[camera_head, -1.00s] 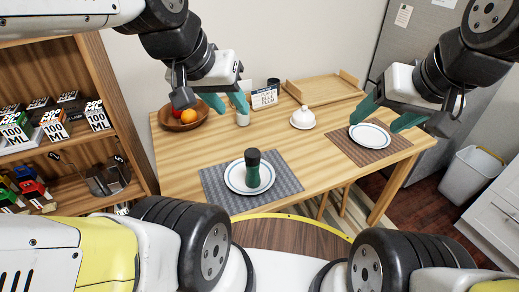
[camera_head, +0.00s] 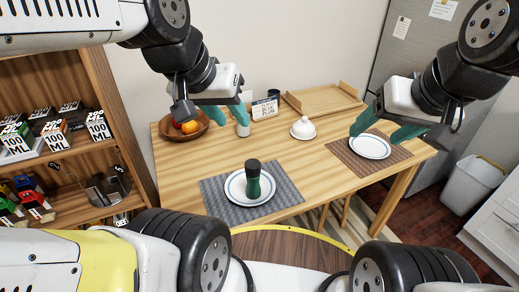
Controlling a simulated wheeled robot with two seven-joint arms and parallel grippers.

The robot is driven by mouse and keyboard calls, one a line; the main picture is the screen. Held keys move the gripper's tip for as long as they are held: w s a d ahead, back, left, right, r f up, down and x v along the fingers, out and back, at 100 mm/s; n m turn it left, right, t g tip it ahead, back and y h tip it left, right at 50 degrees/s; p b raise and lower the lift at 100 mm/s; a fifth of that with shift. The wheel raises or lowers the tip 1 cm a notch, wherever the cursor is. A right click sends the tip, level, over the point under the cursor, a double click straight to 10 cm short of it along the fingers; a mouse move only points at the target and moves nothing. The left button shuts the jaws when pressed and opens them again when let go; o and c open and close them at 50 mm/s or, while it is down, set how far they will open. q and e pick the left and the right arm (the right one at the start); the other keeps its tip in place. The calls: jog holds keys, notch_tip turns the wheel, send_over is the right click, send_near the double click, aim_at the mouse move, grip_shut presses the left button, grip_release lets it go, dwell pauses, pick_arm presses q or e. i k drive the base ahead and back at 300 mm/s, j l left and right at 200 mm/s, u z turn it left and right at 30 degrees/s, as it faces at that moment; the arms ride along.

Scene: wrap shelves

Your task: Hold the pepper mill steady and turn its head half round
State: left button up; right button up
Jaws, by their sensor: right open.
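The pepper mill (camera_head: 253,187) stands upright on a white plate with a blue ring (camera_head: 235,196), on a grey placemat. Its body is dark green and its head (camera_head: 253,165) is black. My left gripper (camera_head: 230,117) is open, its teal fingers apart, above the table's back left part and away from the mill. My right gripper (camera_head: 375,134) is open and empty above the right plate, to the right of the mill. Neither gripper touches the mill.
A fruit bowl (camera_head: 195,133), a small sign (camera_head: 265,108), a white domed dish (camera_head: 303,128) and a wooden tray (camera_head: 322,98) stand along the back. A second plate (camera_head: 370,147) lies on a brown placemat. Shelves stand at left. The table around the grey placemat (camera_head: 286,191) is clear.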

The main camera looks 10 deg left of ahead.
aim_at(252, 167)
jog(key=k+j, duration=0.7)
jog(key=i+j+z, duration=0.05)
jog(key=j, duration=0.05)
